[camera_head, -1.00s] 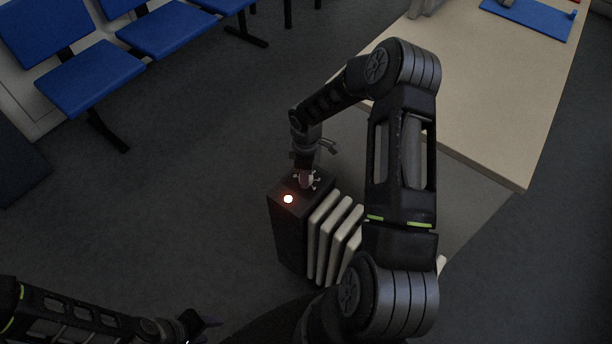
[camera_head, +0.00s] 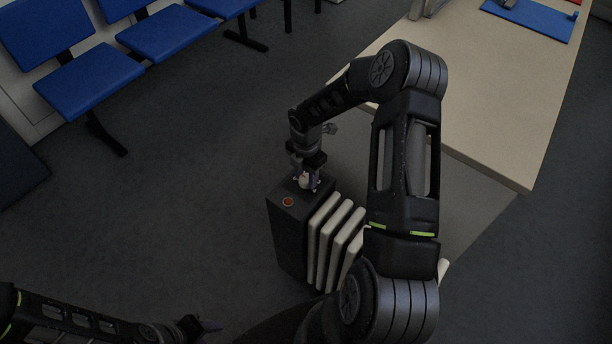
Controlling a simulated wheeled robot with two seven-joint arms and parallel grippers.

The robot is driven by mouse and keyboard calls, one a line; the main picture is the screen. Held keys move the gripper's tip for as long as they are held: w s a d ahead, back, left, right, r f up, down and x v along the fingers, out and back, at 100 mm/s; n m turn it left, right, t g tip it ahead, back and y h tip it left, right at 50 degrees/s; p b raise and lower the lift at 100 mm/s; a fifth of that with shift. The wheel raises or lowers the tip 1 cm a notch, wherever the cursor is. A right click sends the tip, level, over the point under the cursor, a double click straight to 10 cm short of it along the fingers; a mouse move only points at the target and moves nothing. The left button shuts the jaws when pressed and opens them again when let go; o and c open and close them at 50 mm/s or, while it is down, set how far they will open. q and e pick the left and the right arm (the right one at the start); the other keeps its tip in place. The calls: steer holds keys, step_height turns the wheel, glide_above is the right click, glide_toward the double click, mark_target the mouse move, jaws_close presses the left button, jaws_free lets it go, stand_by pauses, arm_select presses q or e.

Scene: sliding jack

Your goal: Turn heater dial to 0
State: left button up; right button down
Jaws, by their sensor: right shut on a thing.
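The heater stands on the floor, with a black control box (camera_head: 287,237) at its left end and pale ribs (camera_head: 335,240) to the right. A round indicator light (camera_head: 288,202) on the box top is dull reddish and unlit. The dial (camera_head: 304,181) is on the box top behind the light, mostly covered by my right gripper. My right gripper (camera_head: 306,180) points down from above and is shut on the dial. The dial's markings are too small to read. My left gripper (camera_head: 205,326) is at the bottom left, away from the heater; its finger opening is unclear.
A light wooden table (camera_head: 490,110) stands at the upper right, with a blue mat (camera_head: 530,18) on it. Blue chairs (camera_head: 88,80) line the upper left. The dark floor left of the heater is clear.

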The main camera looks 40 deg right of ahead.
mark_target(306, 178)
steer(key=shift+n, duration=1.7)
steer(key=c, duration=0.9)
jaws_free()
step_height(306, 178, up, 8)
steer(key=shift+f+b, duration=0.1)
steer(key=shift+b, duration=0.2)
